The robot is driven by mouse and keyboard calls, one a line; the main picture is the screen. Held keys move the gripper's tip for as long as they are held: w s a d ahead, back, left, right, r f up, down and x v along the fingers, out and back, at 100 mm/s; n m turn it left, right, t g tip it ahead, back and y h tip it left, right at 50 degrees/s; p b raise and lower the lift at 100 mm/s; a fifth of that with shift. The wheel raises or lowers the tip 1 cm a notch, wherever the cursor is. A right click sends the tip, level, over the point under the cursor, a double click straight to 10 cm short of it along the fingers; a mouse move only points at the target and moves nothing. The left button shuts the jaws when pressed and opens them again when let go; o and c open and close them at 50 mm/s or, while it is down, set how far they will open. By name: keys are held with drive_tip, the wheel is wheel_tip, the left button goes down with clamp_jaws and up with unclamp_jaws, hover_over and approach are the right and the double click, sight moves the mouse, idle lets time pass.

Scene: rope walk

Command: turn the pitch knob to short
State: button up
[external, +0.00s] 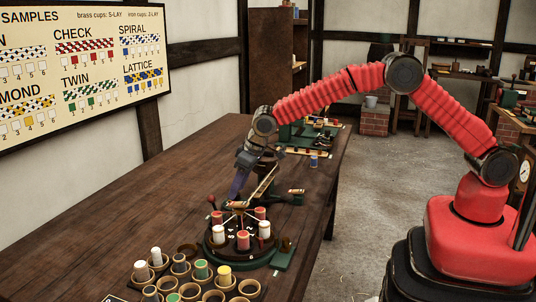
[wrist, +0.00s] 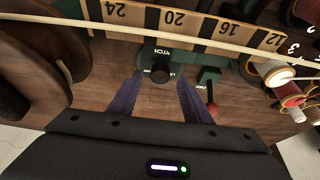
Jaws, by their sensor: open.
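The pitch knob (wrist: 160,73) is a small dark round knob on a green plate in the wrist view. The plate's label reads partly "ITCH", and small lettering beside the knob is partly covered. My gripper (wrist: 160,78) is open, its two purple fingers on either side of the knob with gaps to it. I cannot tell how far above the plate the tips are, nor the knob's setting. In the external view my gripper (external: 234,192) reaches down at the rope machine (external: 217,254); the knob is not discernible there.
A red-balled lever (wrist: 211,108) stands right of my fingers. A numbered wooden scale (wrist: 190,25) and a pale rod cross above the knob. A brown wooden wheel (wrist: 30,75) is at left. Spools and wooden cups (external: 213,296) crowd the table's front; its left side is clear.

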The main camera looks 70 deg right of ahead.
drive_tip(key=shift+x, duration=0.8)
drive_tip(key=c, duration=1.1)
